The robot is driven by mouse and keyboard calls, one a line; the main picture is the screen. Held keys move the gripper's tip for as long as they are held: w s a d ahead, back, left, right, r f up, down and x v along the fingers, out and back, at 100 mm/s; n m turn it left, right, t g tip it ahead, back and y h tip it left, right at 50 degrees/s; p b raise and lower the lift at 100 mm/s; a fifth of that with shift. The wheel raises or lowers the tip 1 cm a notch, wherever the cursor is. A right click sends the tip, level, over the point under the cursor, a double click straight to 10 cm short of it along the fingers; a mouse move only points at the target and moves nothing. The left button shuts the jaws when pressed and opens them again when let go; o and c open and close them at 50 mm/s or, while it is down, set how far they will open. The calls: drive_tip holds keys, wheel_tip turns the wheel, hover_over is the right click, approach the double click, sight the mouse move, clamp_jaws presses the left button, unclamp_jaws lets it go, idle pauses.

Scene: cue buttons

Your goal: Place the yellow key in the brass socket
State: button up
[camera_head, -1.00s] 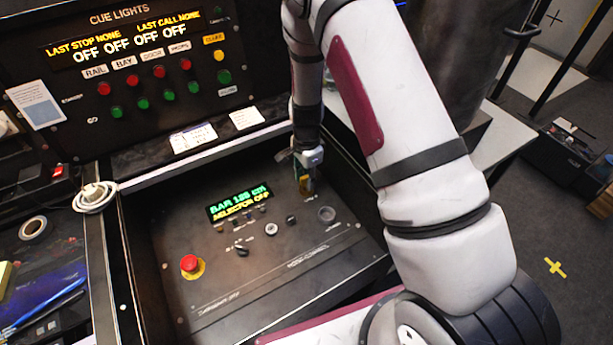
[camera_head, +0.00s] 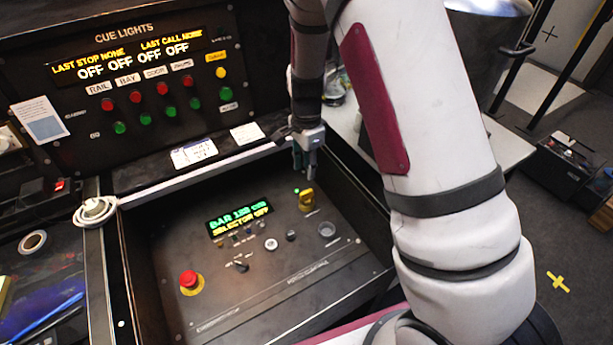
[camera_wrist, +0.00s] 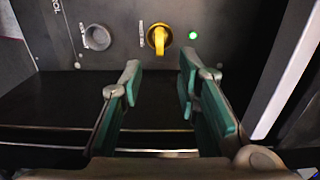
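The yellow key (camera_head: 306,199) sits upright in a brass-coloured round socket (camera_wrist: 166,45) at the upper right of the console's sloped panel. In the wrist view the key (camera_wrist: 159,38) stands out from the ring at the top middle; how deep it sits I cannot tell. A green lamp (camera_wrist: 193,36) glows just right of it. My gripper (camera_head: 305,170) hangs above and behind the key, clear of it. In the wrist view my gripper (camera_wrist: 160,68) has its two green-padded fingers apart with nothing between them.
An empty grey round socket (camera_head: 327,229) lies near the key. The panel also carries a lit display (camera_head: 239,217), small knobs and a red stop button (camera_head: 189,280). The upright cue lights board (camera_head: 150,85) stands behind. The console rim (camera_head: 195,181) is raised around the panel.

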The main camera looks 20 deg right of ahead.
drive_tip(key=s+a+r+n+t+y, duration=0.1)
drive_tip(key=s+r+n, duration=0.35)
drive_tip(key=r, duration=0.55)
drive_tip(key=s+r+n+t, duration=0.1)
drive_tip(key=s+r+n, duration=0.2)
drive_tip(key=s+r, duration=0.55)
drive_tip(key=s+r+n+t, duration=0.1)
drive_tip(key=s+r+n, duration=0.3)
drive_tip(key=s, duration=0.4)
drive_tip(key=s+d+r+n+t+h, duration=0.1)
drive_tip(key=s+r+n, duration=0.3)
drive_tip(key=s, duration=0.4)
drive_tip(key=shift+d+r, duration=0.2)
drive_tip(key=shift+r, duration=0.2)
drive_tip(key=shift+a, duration=0.15)
